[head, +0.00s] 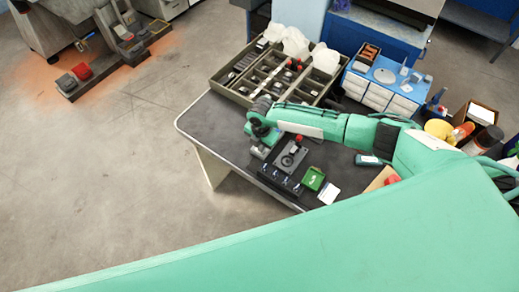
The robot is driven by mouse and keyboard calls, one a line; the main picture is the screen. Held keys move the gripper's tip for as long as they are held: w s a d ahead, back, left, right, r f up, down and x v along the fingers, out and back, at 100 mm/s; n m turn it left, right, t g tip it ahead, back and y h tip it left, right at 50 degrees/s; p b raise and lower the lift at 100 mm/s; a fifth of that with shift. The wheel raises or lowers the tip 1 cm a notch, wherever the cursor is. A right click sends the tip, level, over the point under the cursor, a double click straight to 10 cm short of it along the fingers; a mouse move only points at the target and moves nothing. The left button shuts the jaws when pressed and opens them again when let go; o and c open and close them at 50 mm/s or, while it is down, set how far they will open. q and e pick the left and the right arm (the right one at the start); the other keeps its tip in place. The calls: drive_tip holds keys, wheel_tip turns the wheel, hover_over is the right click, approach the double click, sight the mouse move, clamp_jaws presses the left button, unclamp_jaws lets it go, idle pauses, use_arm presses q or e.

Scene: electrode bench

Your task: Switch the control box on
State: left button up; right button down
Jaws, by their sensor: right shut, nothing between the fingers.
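The control box (280,173) appears to be the dark box on the bench's near side. It has a round dial on top, a red knob (299,138) at its far end and small light marks along its front. My right arm reaches in from the right across the bench. My right gripper (260,152) is shut and empty, pointing down beside the box's left far corner. I cannot tell whether it touches the box. The arm hides part of the bench behind the box. The switch position is too small to read. My left gripper is not in view.
The dark bench (207,122) is clear at its left end. A compartment tray (222,92) with parts stands behind my arm, beside a blue-and-white drawer unit (380,96). A green tray (314,178), a white card (329,194) and a handheld device (368,160) lie right of the box.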

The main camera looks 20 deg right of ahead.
drive_tip(key=shift+f, duration=0.15)
wheel_tip(320, 180, up, 7)
drive_tip(key=p, duration=0.6)
idle(0.3)
idle(0.5)
